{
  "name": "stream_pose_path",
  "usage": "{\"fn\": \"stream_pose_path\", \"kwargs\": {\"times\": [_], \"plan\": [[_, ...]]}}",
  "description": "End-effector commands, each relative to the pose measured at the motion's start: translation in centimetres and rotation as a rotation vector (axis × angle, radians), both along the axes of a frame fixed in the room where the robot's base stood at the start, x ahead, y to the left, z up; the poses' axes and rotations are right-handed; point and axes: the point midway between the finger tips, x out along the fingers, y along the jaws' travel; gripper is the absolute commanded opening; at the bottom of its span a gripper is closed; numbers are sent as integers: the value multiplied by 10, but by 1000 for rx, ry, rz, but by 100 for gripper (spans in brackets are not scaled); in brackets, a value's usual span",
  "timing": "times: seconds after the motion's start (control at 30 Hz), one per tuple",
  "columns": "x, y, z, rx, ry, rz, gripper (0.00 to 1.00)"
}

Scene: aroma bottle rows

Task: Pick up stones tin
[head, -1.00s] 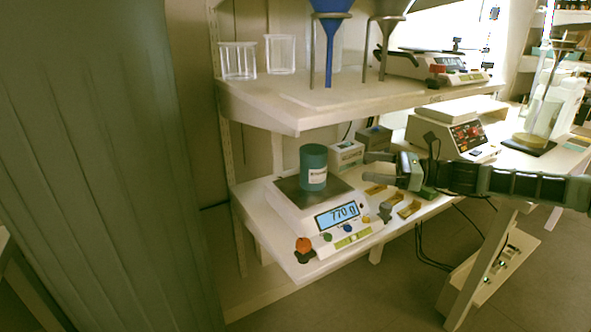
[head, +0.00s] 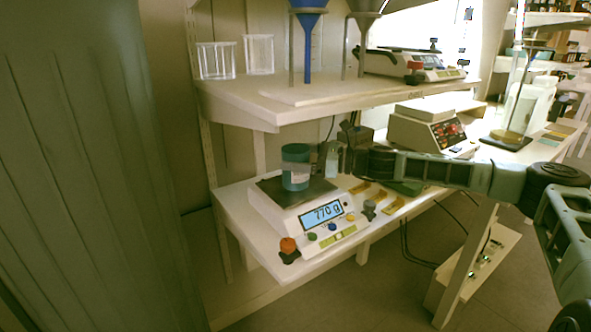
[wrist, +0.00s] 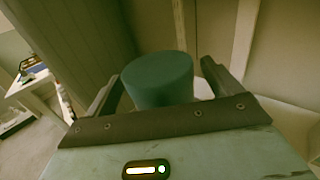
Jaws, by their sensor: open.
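The stones tin is a teal-green cylinder (head: 296,179) with a pale label too small to read. It stands upright on the dark pan of a white scale (head: 305,208) that reads 770 g. My gripper (head: 298,168) reaches in from the right at the tin's height, and a finger crosses in front of the tin. In the wrist view the tin's top (wrist: 157,70) shows between the two spread fingers of my gripper (wrist: 162,78). The jaws are open, one on each side of the tin. Its lower part is hidden by the gripper body.
A shelf (head: 250,103) above the scale holds glass beakers (head: 215,60) and a blue funnel (head: 308,22). Small yellow pieces (head: 376,194) lie right of the scale. Another instrument with a red display (head: 432,130) stands farther back. A ribbed green-grey panel (head: 80,160) fills the left.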

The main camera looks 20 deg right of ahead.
Motion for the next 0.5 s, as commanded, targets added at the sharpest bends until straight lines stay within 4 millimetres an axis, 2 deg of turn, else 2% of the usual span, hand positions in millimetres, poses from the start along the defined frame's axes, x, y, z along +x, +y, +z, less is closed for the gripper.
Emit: {"fn": "stream_pose_path", "kwargs": {"times": [0.13,0.43,0.5], "plan": [[8,16,-1,0,0,0,90],[10,20,0,0,0,-1,90],[10,20,0,0,0,-1,71]]}}
